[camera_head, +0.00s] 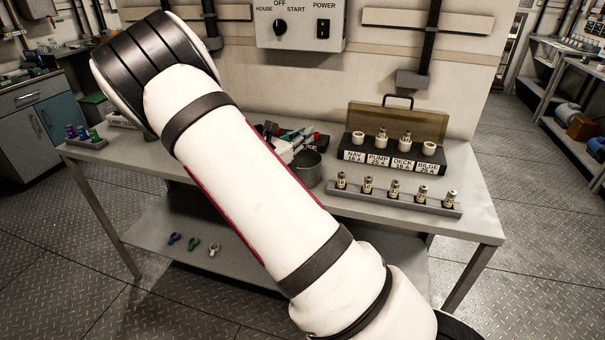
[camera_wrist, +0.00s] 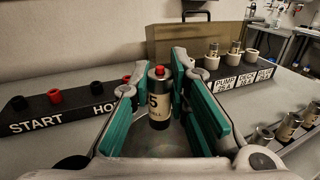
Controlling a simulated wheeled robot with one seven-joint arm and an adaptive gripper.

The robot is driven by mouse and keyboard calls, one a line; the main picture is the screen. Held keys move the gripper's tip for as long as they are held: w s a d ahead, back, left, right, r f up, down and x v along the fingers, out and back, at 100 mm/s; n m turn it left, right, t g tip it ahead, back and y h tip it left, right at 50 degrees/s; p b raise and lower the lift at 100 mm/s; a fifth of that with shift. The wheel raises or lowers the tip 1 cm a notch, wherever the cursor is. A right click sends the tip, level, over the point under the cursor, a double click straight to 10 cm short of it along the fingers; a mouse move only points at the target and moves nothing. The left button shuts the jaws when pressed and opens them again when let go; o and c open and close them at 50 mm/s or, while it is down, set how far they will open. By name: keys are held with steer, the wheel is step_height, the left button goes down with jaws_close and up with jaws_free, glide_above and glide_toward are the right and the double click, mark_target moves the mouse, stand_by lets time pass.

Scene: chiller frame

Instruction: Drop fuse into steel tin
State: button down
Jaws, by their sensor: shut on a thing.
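A fuse (camera_wrist: 159,105) with a red top, dark body and pale label marked "5" stands upright between the pads of my gripper (camera_wrist: 156,82) in the wrist view. My gripper is shut on it. In the head view my gripper (camera_head: 290,145) shows beyond my forearm, close to the steel tin (camera_head: 308,171). The tin is a round grey open can on the bench, partly hidden by my arm. A grey round surface below the fuse in the wrist view looks like the tin. The held fuse is not clear in the head view.
A fuse box (camera_head: 395,157) has fuses in PUMP and DECK; NAV and BILGE sockets are empty. A rack (camera_head: 395,200) with several fuses lies in front. A black START/HOUSE block (camera_wrist: 62,114) stands left in the wrist view. The wall panel (camera_head: 300,25) is behind.

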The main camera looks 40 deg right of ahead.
mark_target(302, 151)
steer(key=shift+f+b, duration=0.9)
steer(key=shift+f, duration=0.7)
steer(key=c, duration=1.4)
jaws_free()
steer(key=shift+c, duration=0.2)
steer(key=shift+a, duration=0.1)
steer(key=v, duration=1.2)
steer(key=shift+r, duration=0.1)
